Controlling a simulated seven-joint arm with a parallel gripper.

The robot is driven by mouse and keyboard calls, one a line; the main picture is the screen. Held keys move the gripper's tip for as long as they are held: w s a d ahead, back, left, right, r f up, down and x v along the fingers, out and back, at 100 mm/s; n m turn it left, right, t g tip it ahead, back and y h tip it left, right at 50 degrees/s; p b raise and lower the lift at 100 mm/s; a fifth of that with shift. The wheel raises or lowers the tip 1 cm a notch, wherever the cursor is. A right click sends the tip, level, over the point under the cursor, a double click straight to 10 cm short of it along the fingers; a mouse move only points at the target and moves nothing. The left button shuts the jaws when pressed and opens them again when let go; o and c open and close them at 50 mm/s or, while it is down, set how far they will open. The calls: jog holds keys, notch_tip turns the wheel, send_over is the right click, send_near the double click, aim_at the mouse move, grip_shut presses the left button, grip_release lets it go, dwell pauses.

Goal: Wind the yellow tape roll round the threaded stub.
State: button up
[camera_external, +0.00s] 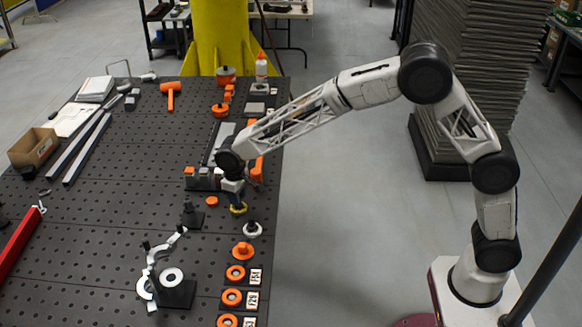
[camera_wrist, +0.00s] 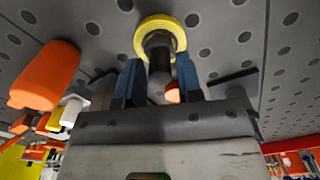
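The yellow tape roll (camera_external: 238,209) is a small ring near the right side of the dark perforated table. In the wrist view, the yellow roll (camera_wrist: 181,31) lies just beyond my fingertips, with a dark round part showing at its middle. My gripper (camera_external: 237,195) points down over the roll. Its two blue fingers (camera_wrist: 159,62) are apart, with a dark cylindrical part between them; I cannot tell whether they touch the roll. A dark upright fitting on a black block (camera_external: 191,215), left of the roll, looks like the threaded stub; its threads are too small to see.
A white roll (camera_external: 253,229) and several orange rings (camera_external: 236,273) line the table's right side below. A black block with a white ring and silver clamp (camera_external: 175,291) stands at front left. An orange-topped rack (camera_external: 201,178) is behind the stub. The table's left middle is mostly clear.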

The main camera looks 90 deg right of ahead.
grip_shut()
jog(key=shift+r, duration=0.1)
jog(key=shift+r, duration=2.9)
jog(key=shift+w+r, duration=0.1)
jog(key=w+a+r+n, duration=0.3)
jog(key=w+r, duration=0.6)
jog(key=w, duration=0.1)
jog(key=shift+w, duration=0.35)
jog(key=shift+r, duration=0.1)
